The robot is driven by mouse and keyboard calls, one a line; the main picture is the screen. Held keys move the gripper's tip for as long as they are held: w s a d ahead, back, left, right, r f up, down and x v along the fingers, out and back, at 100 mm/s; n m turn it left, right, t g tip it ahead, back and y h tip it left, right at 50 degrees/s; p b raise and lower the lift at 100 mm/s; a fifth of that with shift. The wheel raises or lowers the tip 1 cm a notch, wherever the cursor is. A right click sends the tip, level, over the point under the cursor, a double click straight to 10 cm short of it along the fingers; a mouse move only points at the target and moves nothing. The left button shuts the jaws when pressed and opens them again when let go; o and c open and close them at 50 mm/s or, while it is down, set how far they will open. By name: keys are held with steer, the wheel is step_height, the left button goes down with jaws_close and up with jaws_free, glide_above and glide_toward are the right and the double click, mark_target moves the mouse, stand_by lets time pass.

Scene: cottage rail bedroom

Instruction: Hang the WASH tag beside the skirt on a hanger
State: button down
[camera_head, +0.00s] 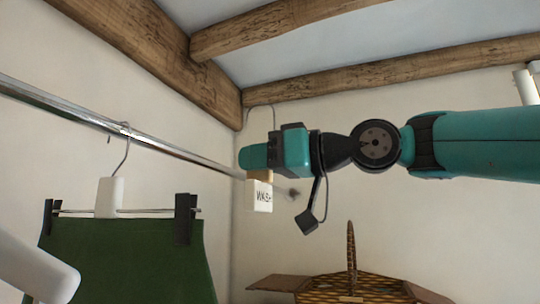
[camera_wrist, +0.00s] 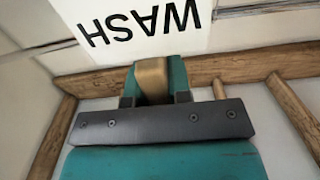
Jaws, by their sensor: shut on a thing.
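The white WASH tag (camera_head: 259,197) hangs below my gripper (camera_head: 262,174) in the head view, in front of the rail's far end. My gripper is shut on the tag's tan upper part, which shows between the fingers in the wrist view (camera_wrist: 153,80). The tag's lettered face (camera_wrist: 140,25) appears upside down there. A thin curved wire (camera_head: 259,106) shows above the gripper; I cannot tell if it belongs to the tag. The dark green skirt (camera_head: 125,262) hangs at left from a clip hanger (camera_head: 110,195) with black clips, hooked over the metal rail (camera_head: 165,147).
The rail between the skirt's hanger and the tag is bare. A wicker basket (camera_head: 350,288) with an upright handle and open lids stands at lower right. Wooden beams (camera_head: 330,88) cross the ceiling above. A pale rounded object (camera_head: 35,268) fills the lower left corner.

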steer(key=f+p+x, duration=0.1)
steer(key=p+x, duration=0.2)
steer(key=x, duration=0.7)
steer(key=f+p+x, duration=0.2)
steer(key=p+x, duration=0.1)
steer(key=x, duration=0.7)
steer(key=shift+a+f+p, duration=0.2)
steer(key=shift+f+p, duration=0.15)
stand_by(1.1)
steer(key=shift+w+f+b, duration=0.1)
steer(key=shift+f+b, duration=0.2)
steer(key=shift+f, duration=0.05)
stand_by(0.6)
steer(key=c, duration=1)
jaws_free()
steer(key=b+v, duration=1)
steer(key=v, duration=0.7)
steer(key=shift+d+b, duration=0.2)
steer(key=shift+b, duration=0.1)
